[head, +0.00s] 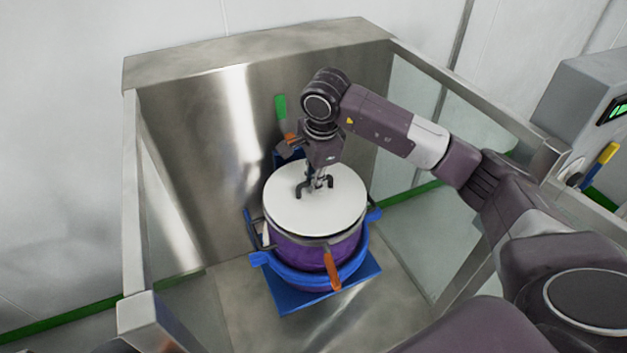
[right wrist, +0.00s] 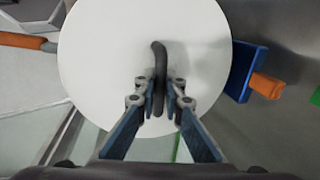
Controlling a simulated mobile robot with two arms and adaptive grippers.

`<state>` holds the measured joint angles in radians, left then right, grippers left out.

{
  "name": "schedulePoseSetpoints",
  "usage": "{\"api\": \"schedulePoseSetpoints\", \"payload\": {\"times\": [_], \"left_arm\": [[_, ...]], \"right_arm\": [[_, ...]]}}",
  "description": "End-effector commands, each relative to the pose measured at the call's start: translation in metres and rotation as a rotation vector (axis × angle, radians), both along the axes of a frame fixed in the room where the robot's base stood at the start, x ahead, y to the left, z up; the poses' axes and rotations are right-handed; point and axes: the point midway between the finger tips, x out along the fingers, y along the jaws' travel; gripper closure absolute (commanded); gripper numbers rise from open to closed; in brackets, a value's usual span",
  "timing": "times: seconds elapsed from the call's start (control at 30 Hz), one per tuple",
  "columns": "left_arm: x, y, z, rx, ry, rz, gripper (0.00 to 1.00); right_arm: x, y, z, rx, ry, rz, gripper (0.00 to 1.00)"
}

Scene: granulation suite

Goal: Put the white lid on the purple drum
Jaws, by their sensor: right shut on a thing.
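The white lid (head: 290,205) is a round disc with a dark curved handle. In the head view it lies over the top of the purple drum (head: 290,250); I cannot tell whether its rim is fully seated. The drum stands upright in a blue holder (head: 315,300). My right gripper (head: 320,184) is above the lid and shut on its handle. The right wrist view shows the gripper's fingers (right wrist: 163,98) on both sides of the handle, with the white lid (right wrist: 105,60) filling the middle. The drum is hidden beneath the lid there. My left gripper is not in view.
Steel walls and side rails enclose the bay, with bare floor around the holder. A grey box with a green display (head: 590,95) is at the right.

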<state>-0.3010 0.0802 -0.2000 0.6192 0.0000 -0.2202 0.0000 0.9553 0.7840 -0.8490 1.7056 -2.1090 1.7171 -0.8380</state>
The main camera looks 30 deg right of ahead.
Motion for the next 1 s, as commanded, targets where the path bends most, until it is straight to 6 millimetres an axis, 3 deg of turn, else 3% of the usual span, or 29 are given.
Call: {"api": "schedulePoseSetpoints", "payload": {"times": [0.9,0.93,1.0], "left_arm": [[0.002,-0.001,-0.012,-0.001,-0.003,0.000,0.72],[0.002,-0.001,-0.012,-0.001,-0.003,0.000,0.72],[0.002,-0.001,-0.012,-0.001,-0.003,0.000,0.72]], "right_arm": [[0.000,0.000,-0.014,0.000,-0.001,0.000,1.00],[0.000,0.000,-0.013,0.000,-0.001,0.000,0.89],[0.000,0.000,-0.013,0.000,-0.001,0.000,0.82]]}}
